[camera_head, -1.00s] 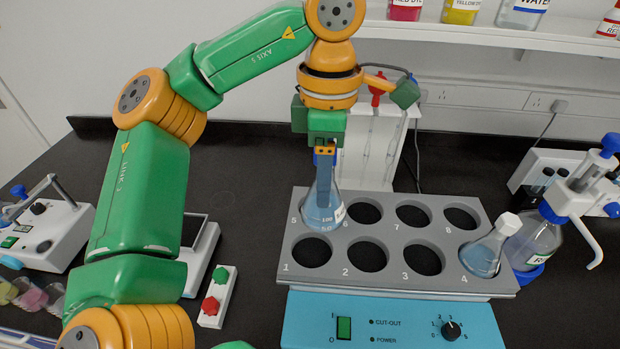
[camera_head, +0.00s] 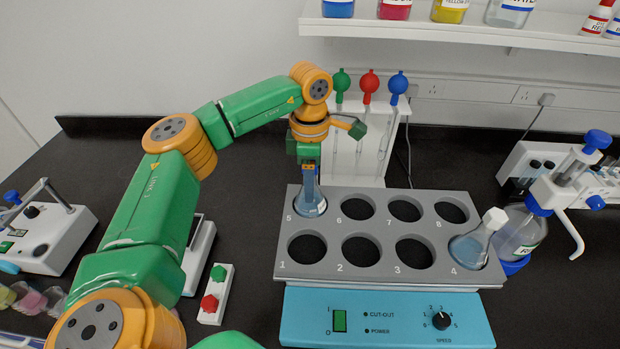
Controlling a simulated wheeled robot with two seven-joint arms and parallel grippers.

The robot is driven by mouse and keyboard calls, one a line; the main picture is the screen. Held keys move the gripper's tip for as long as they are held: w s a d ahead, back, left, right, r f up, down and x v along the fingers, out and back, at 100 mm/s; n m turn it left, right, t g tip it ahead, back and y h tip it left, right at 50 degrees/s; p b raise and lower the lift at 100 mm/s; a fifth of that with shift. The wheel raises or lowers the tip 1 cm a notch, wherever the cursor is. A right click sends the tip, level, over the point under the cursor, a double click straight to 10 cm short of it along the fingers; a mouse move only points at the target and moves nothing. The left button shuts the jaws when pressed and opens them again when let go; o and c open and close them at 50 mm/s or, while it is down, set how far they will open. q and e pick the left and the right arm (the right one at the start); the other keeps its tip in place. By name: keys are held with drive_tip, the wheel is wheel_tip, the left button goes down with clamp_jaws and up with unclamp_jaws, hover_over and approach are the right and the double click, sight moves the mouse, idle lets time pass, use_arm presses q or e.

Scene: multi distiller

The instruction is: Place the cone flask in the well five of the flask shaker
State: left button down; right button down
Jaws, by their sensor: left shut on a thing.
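The flask shaker has a grey rack (camera_head: 325,245) with numbered wells on a turquoise base (camera_head: 300,320). The cone flask (camera_head: 311,205), with blue liquid, stands upright in well five at the back left of the rack. My left gripper (camera_head: 310,183) points down and is shut on the flask's neck, hiding its upper part. A second flask (camera_head: 470,248) with a white stopper sits tilted in well four at the front right. The other wells are empty. My right gripper is not in view.
Three pipette fillers, green (camera_head: 341,80), red (camera_head: 369,82) and blue (camera_head: 399,83), hang on a white stand behind the rack. A bottle with a dispenser pump (camera_head: 523,232) stands close at right. A red and green button box (camera_head: 215,292) lies left of the shaker.

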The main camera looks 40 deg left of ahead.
use_arm(q)
drive_tip(key=shift+f, duration=0.15)
drive_tip(key=shift+c, duration=1.2)
unclamp_jaws()
drive_tip(key=shift+d, duration=0.1)
drive_tip(key=shift+r, duration=0.35)
wheel_tip(320, 180, up, 6)
drive_tip(key=shift+r+b, duration=0.1)
drive_tip(key=shift+b, duration=0.25)
wheel_tip(320, 180, up, 6)
drive_tip(key=shift+f+p, duration=0.2)
drive_tip(key=shift+p, duration=0.75)
